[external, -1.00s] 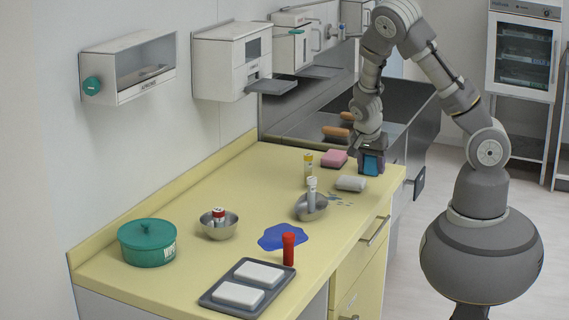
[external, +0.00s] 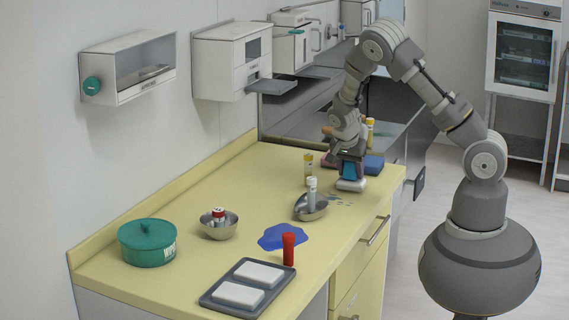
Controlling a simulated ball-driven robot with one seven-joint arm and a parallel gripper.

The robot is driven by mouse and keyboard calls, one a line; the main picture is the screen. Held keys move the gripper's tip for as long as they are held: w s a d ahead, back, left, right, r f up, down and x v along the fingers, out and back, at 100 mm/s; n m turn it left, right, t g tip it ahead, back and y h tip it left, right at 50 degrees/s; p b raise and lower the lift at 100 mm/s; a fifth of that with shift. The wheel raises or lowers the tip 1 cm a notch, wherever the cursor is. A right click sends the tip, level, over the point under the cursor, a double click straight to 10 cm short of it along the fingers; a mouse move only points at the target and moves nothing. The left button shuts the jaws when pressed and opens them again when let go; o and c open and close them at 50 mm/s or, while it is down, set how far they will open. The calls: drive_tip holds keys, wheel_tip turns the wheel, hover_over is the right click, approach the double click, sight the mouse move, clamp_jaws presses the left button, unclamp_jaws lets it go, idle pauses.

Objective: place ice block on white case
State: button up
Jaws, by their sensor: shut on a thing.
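The lower edge of the block meets the top of the case in the picture. I cannot tell whether it rests there or hangs just above. The fingers hide part of the case's far side.
A dark blue block (external: 373,165) lies close to the right of my gripper. A blue puddle (external: 279,237), red tube (external: 289,249) and grey tray (external: 212,302) are nearer.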

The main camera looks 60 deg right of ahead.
drive_tip(key=o, duration=1.1)
drive_tip(key=shift+f, duration=0.1)
drive_tip(key=shift+c, duration=0.2)
drive_tip(key=p+v, duration=0.4)
drive_tip(key=v, duration=0.8)
drive_tip(key=shift+r, duration=0.25)
